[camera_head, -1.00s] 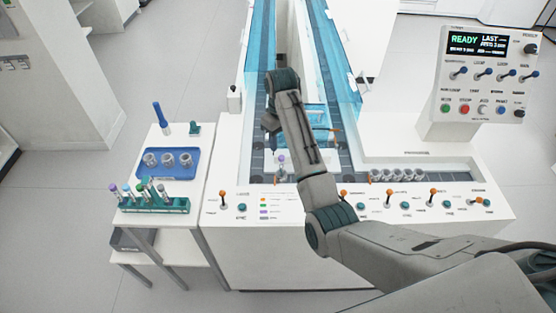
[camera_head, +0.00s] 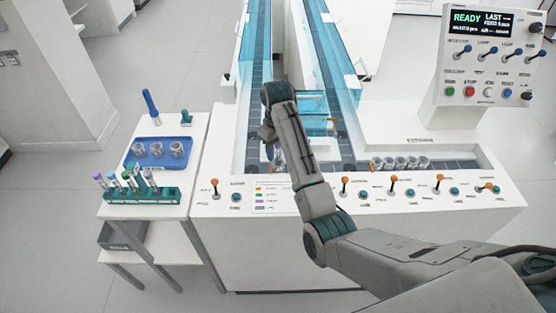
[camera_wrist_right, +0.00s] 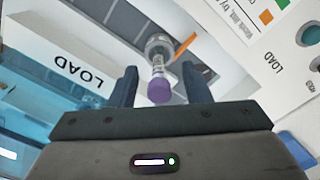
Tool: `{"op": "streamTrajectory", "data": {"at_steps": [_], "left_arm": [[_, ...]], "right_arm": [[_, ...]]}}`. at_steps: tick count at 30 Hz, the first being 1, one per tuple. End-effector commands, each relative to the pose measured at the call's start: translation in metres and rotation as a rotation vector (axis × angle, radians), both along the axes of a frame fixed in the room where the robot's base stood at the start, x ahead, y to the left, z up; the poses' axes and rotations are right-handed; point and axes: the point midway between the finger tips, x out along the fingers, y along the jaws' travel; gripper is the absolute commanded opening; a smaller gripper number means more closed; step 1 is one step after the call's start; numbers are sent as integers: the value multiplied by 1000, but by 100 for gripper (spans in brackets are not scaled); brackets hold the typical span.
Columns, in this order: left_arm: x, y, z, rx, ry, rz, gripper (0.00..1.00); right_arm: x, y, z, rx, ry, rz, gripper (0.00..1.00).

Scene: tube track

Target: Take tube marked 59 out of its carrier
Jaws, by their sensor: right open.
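A tube with a purple cap (camera_wrist_right: 159,90) stands in a round grey carrier (camera_wrist_right: 158,42) on the track, in the right wrist view. Its marking is too small to read. My right gripper (camera_wrist_right: 160,82) is open, with one finger on each side of the capped end and a gap visible on both sides. In the head view my right gripper (camera_head: 267,133) hangs over the loading end of the track, and the tube is mostly hidden beneath it. My left gripper is not in view.
A green rack (camera_head: 150,194) with several tubes and a blue tray (camera_head: 135,153) with carriers stand on the left side table. Several empty carriers (camera_head: 400,163) line the right track. Orange-tipped levers (camera_head: 344,181) line the front panel. Blue covers (camera_head: 258,45) enclose the far track.

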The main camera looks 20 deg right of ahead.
Motion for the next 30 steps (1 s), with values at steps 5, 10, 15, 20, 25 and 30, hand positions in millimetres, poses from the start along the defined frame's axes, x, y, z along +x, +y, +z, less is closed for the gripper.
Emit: {"op": "streamTrajectory", "data": {"at_steps": [5,10,15,20,25,30], "left_arm": [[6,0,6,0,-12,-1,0],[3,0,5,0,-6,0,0],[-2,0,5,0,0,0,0],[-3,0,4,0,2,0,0],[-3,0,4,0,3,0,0],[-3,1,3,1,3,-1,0]], "right_arm": [[0,0,-10,0,0,0,44],[0,0,-10,0,-1,0,38],[0,0,-10,0,-1,0,5],[0,0,-10,0,-1,0,5],[0,0,-9,0,-1,0,5],[1,0,1,0,-4,0,5]]}}
